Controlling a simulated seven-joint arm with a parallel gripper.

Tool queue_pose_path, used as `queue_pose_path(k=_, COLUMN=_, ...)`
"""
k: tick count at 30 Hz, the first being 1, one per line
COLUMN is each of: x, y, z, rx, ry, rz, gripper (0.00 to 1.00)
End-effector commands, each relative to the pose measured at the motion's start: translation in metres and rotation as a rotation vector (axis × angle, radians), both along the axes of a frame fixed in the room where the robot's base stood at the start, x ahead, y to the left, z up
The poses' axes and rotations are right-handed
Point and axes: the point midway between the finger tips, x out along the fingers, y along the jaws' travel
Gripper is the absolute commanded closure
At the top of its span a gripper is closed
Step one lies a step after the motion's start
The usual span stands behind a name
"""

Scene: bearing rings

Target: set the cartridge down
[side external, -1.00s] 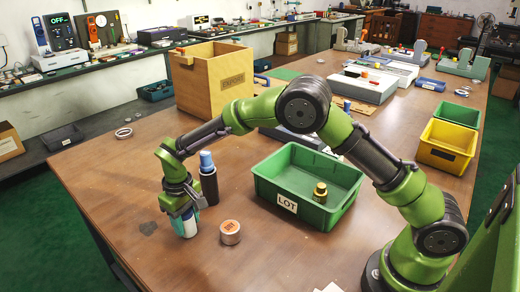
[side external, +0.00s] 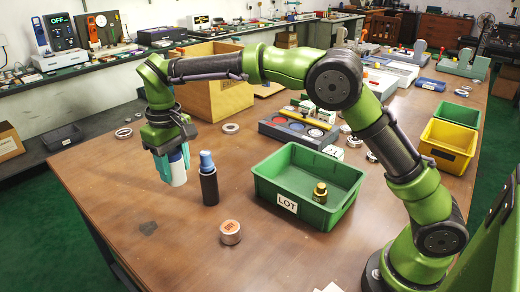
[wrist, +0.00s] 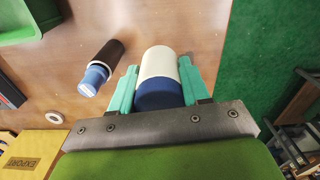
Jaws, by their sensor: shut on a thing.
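The cartridge, a white cylinder with a blue end (side external: 178,174), is held between the teal fingers of my gripper (side external: 172,166), above the left part of the brown table (side external: 130,205). In the wrist view the cartridge (wrist: 160,66) lies between both fingers of the gripper (wrist: 158,78), its blue end nearest the palm. It hangs slightly tilted in the side view, with its lower end clear of the tabletop.
A black bottle with a blue cap (side external: 208,182) stands just right of the cartridge. The green LOT bin (side external: 262,190) holds a brass-coloured piece (side external: 320,193). A wooden box (side external: 222,98) stands behind. The left tabletop is mostly clear.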

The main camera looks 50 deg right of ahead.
Motion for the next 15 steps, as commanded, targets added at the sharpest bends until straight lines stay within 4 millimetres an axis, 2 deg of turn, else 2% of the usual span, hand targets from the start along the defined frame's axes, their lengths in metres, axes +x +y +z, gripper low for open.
queue_pose_path(k=1, x=0.001, y=0.0, z=0.013, rx=0.002, ry=-0.005, rz=0.0, gripper=0.87)
queue_pose_path(k=7, x=0.0, y=0.0, z=0.044, rx=0.001, ry=-0.003, rz=0.0, gripper=0.87)
queue_pose_path(k=15, x=0.02, y=-0.061, z=0.04, rx=-0.001, ry=0.002, rz=-0.138, gripper=0.87)
